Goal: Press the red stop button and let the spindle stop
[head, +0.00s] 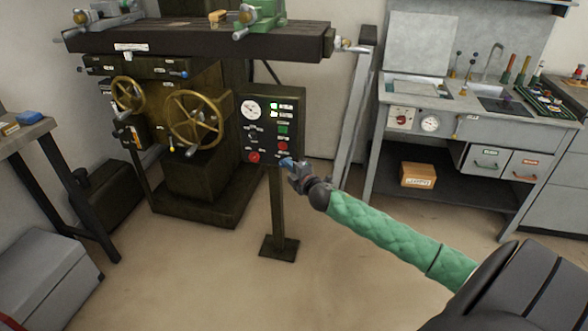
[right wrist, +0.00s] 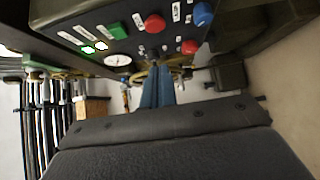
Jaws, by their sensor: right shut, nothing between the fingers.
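The control panel (head: 267,135) of the machine stands upright on a post. It has a red button (head: 283,144) below a green button (head: 283,129), and a second red button (head: 253,156) at lower left. In the right wrist view the first red button (right wrist: 155,23) sits between the green button (right wrist: 118,30) and a blue one (right wrist: 203,14); the other red button (right wrist: 190,47) is beside them. The labels are too small to read. My right gripper (head: 289,164) is shut and empty, its blue fingertips (right wrist: 157,72) near the panel's lower right; contact cannot be told. My left gripper and the spindle are out of view.
Brass handwheels (head: 194,118) are left of the panel, under the machine table (head: 190,37). A grey slanted post (head: 352,115) and a grey workbench (head: 405,110) stand to the right. The floor (head: 330,270) in front is clear.

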